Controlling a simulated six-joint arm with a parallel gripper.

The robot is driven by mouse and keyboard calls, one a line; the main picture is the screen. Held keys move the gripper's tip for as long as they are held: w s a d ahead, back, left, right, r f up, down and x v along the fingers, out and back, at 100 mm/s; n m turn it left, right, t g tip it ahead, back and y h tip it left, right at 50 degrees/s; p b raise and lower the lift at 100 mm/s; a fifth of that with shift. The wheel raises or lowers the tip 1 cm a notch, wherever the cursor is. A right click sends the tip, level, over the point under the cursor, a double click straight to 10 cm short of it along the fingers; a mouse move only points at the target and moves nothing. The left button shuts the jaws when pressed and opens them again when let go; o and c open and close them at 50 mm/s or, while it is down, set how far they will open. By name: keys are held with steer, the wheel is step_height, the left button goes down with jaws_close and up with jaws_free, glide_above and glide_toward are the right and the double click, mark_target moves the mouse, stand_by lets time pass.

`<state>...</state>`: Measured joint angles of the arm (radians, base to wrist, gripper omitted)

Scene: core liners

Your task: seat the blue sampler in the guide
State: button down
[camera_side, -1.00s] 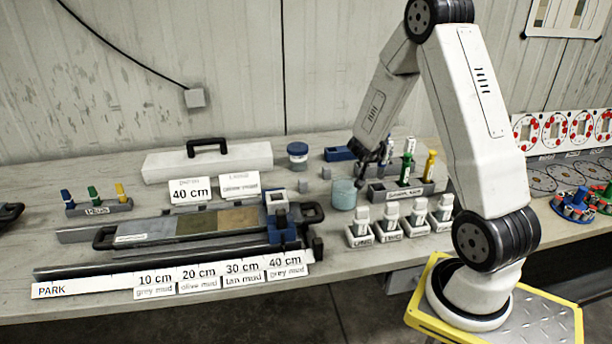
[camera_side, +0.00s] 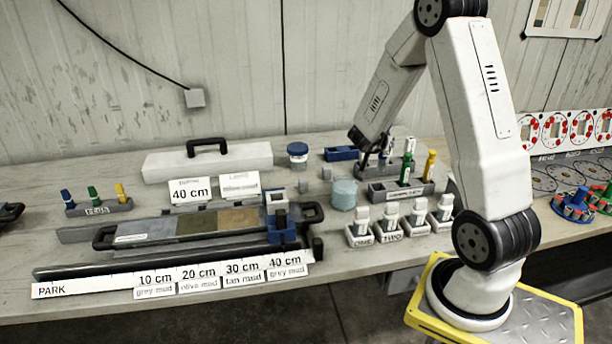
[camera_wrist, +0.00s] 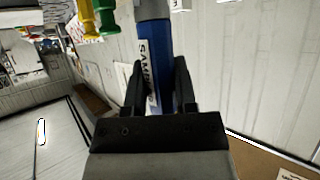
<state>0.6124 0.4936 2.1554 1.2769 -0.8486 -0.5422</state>
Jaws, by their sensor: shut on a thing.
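My gripper (camera_wrist: 158,78) is shut on the blue sampler (camera_wrist: 163,48), which has a white label and stands between the two dark fingers in the wrist view. In the side view my gripper (camera_side: 374,152) is above the grey sampler rack (camera_side: 385,196), near its left end; the held sampler is mostly lost among the fingers there. Green (camera_side: 406,168) and yellow (camera_side: 429,167) samplers stand upright in the rack. What looks like the guide, a blue block with a pale square top (camera_side: 281,228), sits at the right end of the core tray, well left of my gripper.
A blue block (camera_side: 341,154) and lidded jar (camera_side: 298,155) are behind. The core tray (camera_side: 160,230) and 40 cm card (camera_side: 190,191) lie to the left.

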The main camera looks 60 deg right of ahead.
steer(key=shift+w+a+r, duration=0.2)
steer(key=shift+w, duration=0.25)
steer(key=w+a+r, duration=0.5)
steer(key=w+a, duration=0.5)
steer(key=w+a+r, duration=0.1)
steer(key=w+a, duration=0.1)
steer(key=a, duration=0.7)
steer(key=w+a+r, duration=0.2)
steer(key=a, duration=0.7)
steer(key=shift+w+r, duration=0.25)
steer(key=shift+w, duration=0.05)
steer(key=shift+f, duration=0.3)
steer(key=shift+f, duration=5.4)
steer(key=shift+f, duration=0.1)
steer(key=shift+c, duration=1.6)
jaws_free()
